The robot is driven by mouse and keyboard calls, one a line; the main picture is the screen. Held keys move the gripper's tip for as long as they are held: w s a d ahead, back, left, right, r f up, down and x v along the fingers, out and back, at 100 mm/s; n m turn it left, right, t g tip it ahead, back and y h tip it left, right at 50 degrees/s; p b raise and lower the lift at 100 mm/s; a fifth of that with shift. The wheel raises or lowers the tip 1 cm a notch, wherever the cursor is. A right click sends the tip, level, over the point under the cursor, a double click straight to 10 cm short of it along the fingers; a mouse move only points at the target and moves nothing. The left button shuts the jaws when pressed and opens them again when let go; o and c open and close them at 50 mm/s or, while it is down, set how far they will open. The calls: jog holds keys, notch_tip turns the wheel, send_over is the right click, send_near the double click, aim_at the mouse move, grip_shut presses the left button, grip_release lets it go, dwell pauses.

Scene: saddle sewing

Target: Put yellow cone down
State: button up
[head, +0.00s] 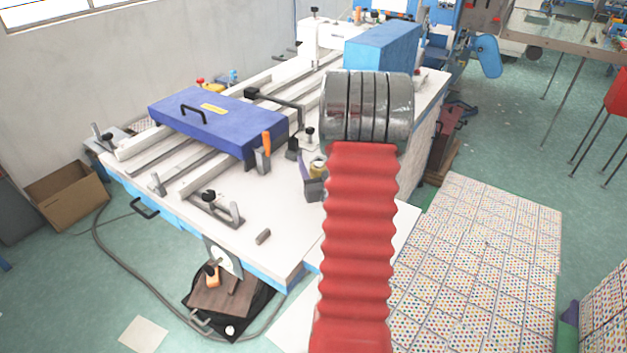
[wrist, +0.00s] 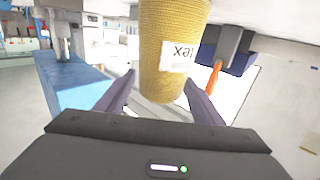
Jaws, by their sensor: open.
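The yellow cone (wrist: 172,45), with a white label, stands between the two fingers of my gripper (wrist: 162,90) in the wrist view, which shows the scene upside down. The dark purple fingers are spread, one on each side of the cone, with slight gaps showing. In the head view only a small piece of the cone (head: 317,164) shows beside a purple finger of my gripper (head: 312,182). My red arm hides the rest. The cone appears to be on the white table (head: 285,225), but its base contact is hard to see.
A blue-purple box with a handle (head: 215,122) lies on the table left of the cone. An orange-handled clamp (head: 263,155) is close by. A light blue block (head: 382,52) is at the back.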

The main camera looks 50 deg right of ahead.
jog(key=shift+x, duration=0.85)
jog(key=shift+c, duration=0.3)
grip_shut()
